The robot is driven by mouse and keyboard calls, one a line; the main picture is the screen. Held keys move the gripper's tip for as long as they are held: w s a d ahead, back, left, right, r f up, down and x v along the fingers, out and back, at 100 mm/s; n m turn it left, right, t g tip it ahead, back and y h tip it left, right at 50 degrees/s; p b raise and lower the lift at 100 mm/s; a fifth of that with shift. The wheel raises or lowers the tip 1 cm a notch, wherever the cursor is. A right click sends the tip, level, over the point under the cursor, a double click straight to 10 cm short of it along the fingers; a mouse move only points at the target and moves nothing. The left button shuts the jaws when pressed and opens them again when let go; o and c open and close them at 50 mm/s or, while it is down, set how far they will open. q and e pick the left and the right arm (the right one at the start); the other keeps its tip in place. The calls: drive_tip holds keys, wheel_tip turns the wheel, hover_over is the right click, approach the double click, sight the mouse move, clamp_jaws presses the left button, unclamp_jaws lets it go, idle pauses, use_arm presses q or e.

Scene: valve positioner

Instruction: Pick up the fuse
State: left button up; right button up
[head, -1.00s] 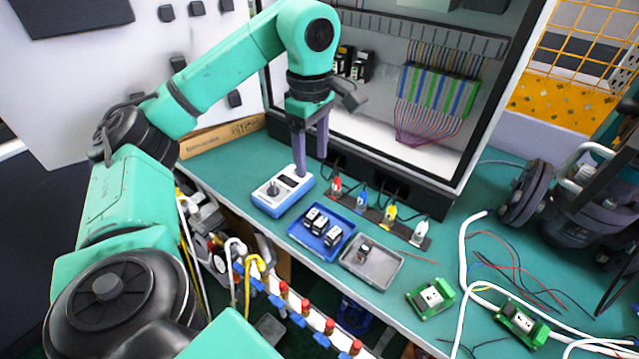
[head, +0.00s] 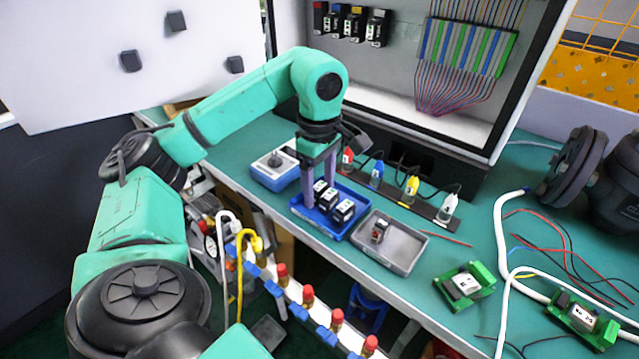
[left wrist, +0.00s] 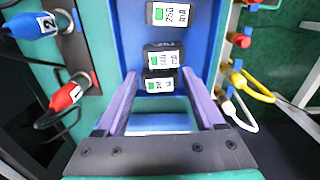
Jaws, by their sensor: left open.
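Several black-and-white fuses stand in a blue tray (head: 330,228) on the green bench. In the head view they are a left fuse (head: 320,187), a middle fuse (head: 329,199) and a right fuse (head: 344,211). In the left wrist view the nearest fuse (left wrist: 159,84) and the one behind it (left wrist: 163,57) are close together, and a third fuse (left wrist: 172,14) lies farther off. My left gripper (head: 318,192) is open, pointing down over the left end of the blue tray. Its fingers show apart on either side of the tray in the wrist view, with nothing between the tips. My right gripper is not in view.
A grey tray (head: 415,253) holding one small part (head: 380,231) stands right of the blue tray. A blue-white meter (head: 276,172) is to its left. Corded colored plugs (head: 411,188) line the back. Green modules (head: 465,286) lie at right.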

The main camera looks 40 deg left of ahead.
use_arm(q)
clamp_jaws()
drive_tip(key=shift+r, duration=0.1)
